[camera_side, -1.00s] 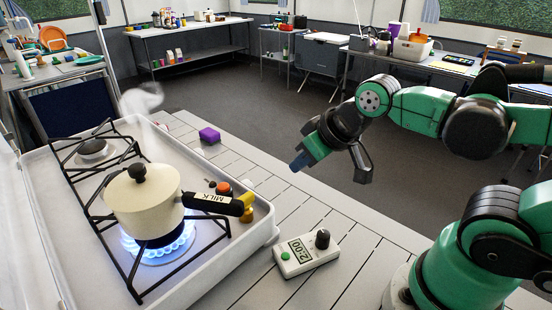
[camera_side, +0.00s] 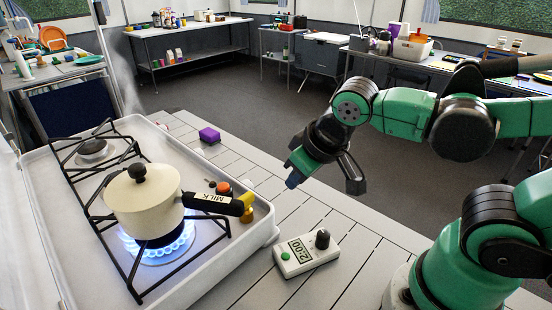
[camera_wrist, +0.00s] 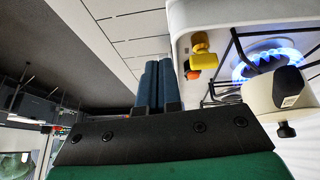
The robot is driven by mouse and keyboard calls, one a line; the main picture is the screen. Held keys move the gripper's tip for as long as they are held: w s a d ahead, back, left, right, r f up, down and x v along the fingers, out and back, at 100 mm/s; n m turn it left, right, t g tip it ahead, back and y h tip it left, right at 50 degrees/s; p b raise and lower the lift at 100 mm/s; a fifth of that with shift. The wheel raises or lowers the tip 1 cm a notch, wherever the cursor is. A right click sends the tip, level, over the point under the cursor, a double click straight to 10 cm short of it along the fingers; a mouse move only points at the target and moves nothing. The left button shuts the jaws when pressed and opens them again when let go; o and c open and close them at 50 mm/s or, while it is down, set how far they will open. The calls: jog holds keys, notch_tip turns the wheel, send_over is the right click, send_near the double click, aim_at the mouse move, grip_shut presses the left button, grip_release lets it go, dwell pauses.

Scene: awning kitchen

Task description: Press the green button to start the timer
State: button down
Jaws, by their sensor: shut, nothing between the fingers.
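The timer (camera_side: 306,255) is a small white box on the slatted table, right of the stove. Its display reads 2:00. The green button (camera_side: 285,256) is on its left end, and a black knob (camera_side: 322,239) stands at its right end. My gripper (camera_side: 291,181) is above the table, higher than the timer and behind it in the side view, pointing down and left. Its blue fingertips are together and empty, and they also show in the wrist view (camera_wrist: 158,82). I do not see the timer in the wrist view.
A cream pot (camera_side: 143,205) labelled MILK sits over a lit blue flame on the camping stove (camera_side: 222,272), left of the timer. A yellow knob (camera_side: 246,207) is on the stove's right side. A purple block (camera_side: 209,135) lies on the table farther back. The slats around the timer are clear.

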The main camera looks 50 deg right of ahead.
jog(key=s+a+m+h, duration=0.1)
jog(key=s+a+h, duration=0.1)
jog(key=a+h, duration=0.3)
jog(key=shift+s+a+r+g, duration=0.15)
jog(key=shift+s+r+g, duration=0.1)
jog(key=shift+s+g, duration=0.15)
jog(key=shift+f, duration=0.1)
jog(key=shift+f, duration=4.3)
jog(key=shift+r, duration=2.5)
